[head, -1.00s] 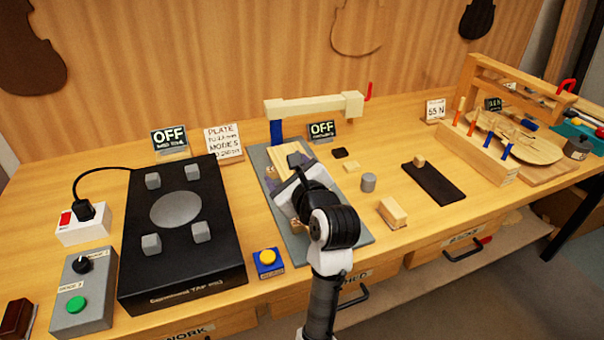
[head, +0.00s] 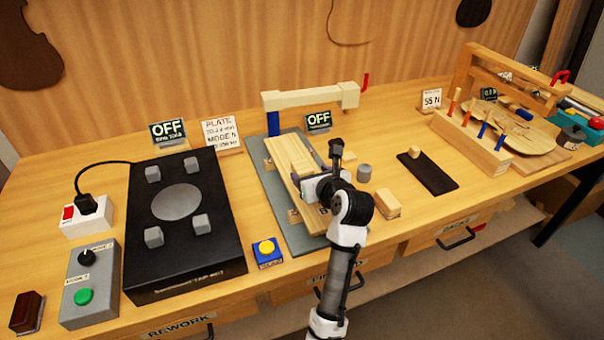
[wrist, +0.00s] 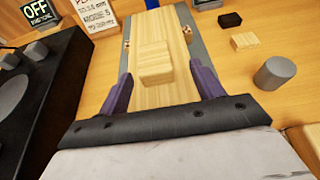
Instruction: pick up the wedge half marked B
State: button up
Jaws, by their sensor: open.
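A long pale wooden piece (head: 287,158) lies on a grey board (head: 268,190) in the middle of the bench. It fills the middle of the wrist view (wrist: 152,25), with a small raised wooden block (wrist: 155,62) on it. A dark mark that may be a B shows near its front end in the head view, partly hidden by my gripper. I cannot read a letter in the wrist view. My gripper (wrist: 161,80) is open and empty, its two purple fingers on either side of the pale wood. Whether they touch it is unclear.
A cream clamp arm (head: 312,96) on a blue post spans the far end of the grey board. A grey cylinder (head: 364,173), a wooden block (head: 387,204) and a dark strip (head: 428,172) lie to the right. The black plate device (head: 140,270) stands left.

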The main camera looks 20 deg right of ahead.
aim_at(305, 171)
jog(key=x, duration=0.3)
jog(key=p+x, duration=0.1)
jog(key=shift+w+a, duration=0.3)
jog(key=shift+a, duration=0.05)
jog(key=c, duration=1.3)
